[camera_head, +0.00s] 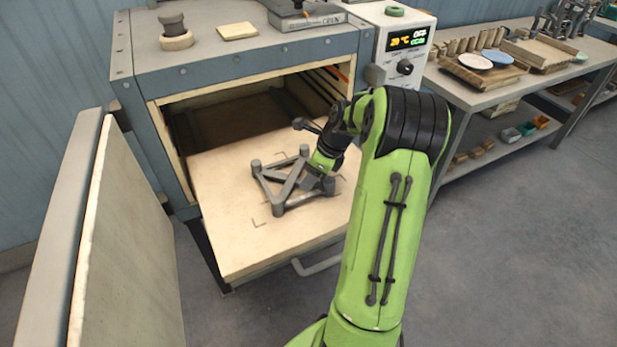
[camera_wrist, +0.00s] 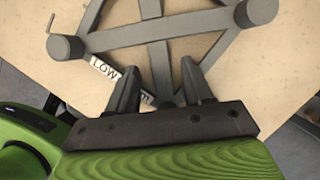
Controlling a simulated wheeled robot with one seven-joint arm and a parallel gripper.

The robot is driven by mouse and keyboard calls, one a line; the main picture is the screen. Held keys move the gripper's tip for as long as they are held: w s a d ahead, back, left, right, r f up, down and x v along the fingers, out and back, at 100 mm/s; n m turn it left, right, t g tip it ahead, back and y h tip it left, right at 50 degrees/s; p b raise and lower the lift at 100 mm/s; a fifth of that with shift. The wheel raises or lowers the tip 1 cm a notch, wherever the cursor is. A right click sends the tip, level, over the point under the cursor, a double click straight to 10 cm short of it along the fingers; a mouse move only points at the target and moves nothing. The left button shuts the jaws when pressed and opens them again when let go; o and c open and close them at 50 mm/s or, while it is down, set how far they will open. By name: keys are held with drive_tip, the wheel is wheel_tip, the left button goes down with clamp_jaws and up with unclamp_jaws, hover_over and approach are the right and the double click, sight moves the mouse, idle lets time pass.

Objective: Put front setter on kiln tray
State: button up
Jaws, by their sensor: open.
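My gripper (camera_head: 319,183) is low over the setter's right side. In the wrist view my gripper (camera_wrist: 160,85) is open, with a bar of the setter running between its two fingers. Whether the fingers touch the bar cannot be told. My arm hides part of the tray's right side.
The dryer's open door (camera_head: 120,240) stands at the left. A handle (camera_head: 318,264) sticks out below the tray's front. The control panel (camera_head: 405,50) is right of the opening. A bench (camera_head: 500,75) with plates and ware stands at right. Dark corner marks show on the tray.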

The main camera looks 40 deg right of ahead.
drive_tip(key=p+v, duration=0.3)
drive_tip(key=v, duration=0.6)
drive_tip(key=shift+s+r, duration=0.15)
drive_tip(key=shift+r, duration=0.25)
drive_tip(key=s+a+r+n+h, duration=0.15)
drive_tip(key=a+r+n, duration=0.25)
drive_tip(key=a+n, duration=0.5)
drive_tip(key=s+a+r+n+h, duration=0.1)
drive_tip(key=s+a+r+n, duration=0.1)
drive_tip(key=a+r+n, duration=0.65)
drive_tip(key=s+a+f+n+t, duration=0.1)
drive_tip(key=s+a+f+n, duration=0.2)
drive_tip(key=s+a+n, duration=0.7)
drive_tip(key=s+n, duration=0.2)
drive_tip(key=shift+s+a+f+n+t, duration=0.3)
drive_tip(key=shift+a+f+n+t, duration=0.05)
drive_tip(key=shift+t, duration=0.05)
drive_tip(key=shift+r, duration=0.1)
